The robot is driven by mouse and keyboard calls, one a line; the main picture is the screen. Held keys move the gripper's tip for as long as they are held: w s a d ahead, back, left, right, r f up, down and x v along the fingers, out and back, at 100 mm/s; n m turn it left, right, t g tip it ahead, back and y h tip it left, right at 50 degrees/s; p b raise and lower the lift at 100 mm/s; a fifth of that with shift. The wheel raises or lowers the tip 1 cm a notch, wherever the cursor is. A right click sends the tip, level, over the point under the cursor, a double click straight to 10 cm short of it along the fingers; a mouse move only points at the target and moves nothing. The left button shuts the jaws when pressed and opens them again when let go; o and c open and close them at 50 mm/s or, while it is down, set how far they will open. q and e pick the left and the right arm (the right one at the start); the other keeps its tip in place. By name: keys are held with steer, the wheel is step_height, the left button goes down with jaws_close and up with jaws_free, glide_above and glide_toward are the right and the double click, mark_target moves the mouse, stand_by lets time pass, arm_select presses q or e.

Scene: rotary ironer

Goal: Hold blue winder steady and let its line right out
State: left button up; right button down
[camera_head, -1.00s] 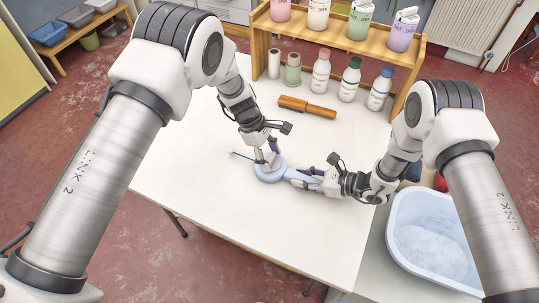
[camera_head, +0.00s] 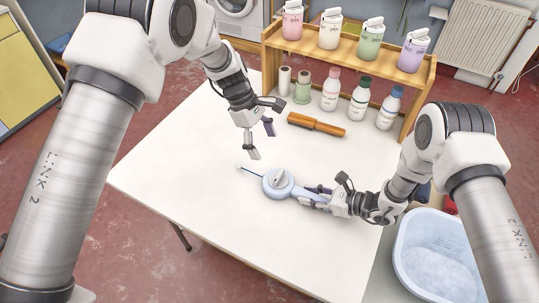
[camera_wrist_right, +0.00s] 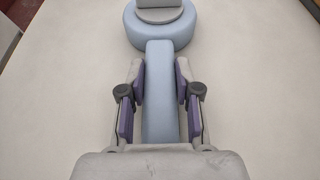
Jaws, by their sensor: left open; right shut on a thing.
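The blue winder (camera_head: 272,187) lies on the white table, with a round pale blue body and a grey knob on top. A short stub of line (camera_head: 249,171) sticks out of its upper left side in the head view. My right gripper (camera_head: 318,193) is shut on the winder's handle; the right wrist view shows the handle (camera_wrist_right: 160,95) between the two purple finger pads. My left gripper (camera_head: 261,142) is open and empty, above and to the upper left of the winder, apart from it and from the line's end.
An orange-brown handled tool (camera_head: 316,125) lies on the white table (camera_head: 190,160) behind the winder. Several bottles and a wooden shelf (camera_head: 350,60) stand at the back. A pale blue tub (camera_head: 405,262) is at the right. The table's left part is clear.

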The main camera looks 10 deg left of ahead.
stand_by(0.3)
steer(key=c, duration=0.7)
jaws_free()
